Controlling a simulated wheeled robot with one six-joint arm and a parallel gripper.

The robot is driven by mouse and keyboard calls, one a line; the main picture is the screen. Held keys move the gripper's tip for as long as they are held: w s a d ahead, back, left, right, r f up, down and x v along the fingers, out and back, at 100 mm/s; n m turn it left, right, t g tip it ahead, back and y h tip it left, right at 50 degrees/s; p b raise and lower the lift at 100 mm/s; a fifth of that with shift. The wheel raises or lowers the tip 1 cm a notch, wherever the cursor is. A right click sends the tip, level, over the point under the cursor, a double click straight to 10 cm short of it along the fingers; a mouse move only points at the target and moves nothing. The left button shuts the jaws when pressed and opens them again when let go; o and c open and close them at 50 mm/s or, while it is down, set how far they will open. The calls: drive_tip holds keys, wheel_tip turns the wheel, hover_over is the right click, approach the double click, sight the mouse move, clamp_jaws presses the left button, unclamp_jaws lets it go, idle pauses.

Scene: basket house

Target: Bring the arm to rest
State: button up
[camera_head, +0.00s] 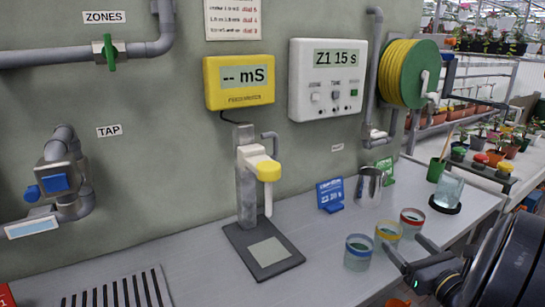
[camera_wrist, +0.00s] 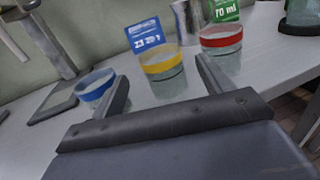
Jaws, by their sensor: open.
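My gripper (camera_head: 408,254) is at the lower right in the head view, over the front edge of the white bench (camera_head: 210,262). In the wrist view my gripper (camera_wrist: 162,87) has its two fingers apart with nothing held between them. Beyond the fingers stand three glass cups: one with a blue rim (camera_wrist: 95,87), one with a yellow rim (camera_wrist: 162,63) and one with a red rim (camera_wrist: 221,40). In the head view the blue-rimmed cup (camera_head: 358,253), the yellow-rimmed cup (camera_head: 388,235) and the red-rimmed cup (camera_head: 411,221) stand in a slanting row on the bench.
A meter stand with a yellow-capped probe (camera_head: 268,172) stands on a dark base (camera_head: 289,263). A metal cup (camera_head: 369,187), a blue card (camera_head: 330,195), a green card (camera_head: 385,170) and a glass beaker (camera_head: 448,190) are behind the cups.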

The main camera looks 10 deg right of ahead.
sight(382, 223)
drive_tip(key=w, duration=0.9)
drive_tip(key=shift+a+f, duration=0.15)
drive_tip(key=shift+a, duration=0.25)
drive_tip(key=shift+s+r, duration=0.1)
drive_tip(key=shift+r, duration=1.15)
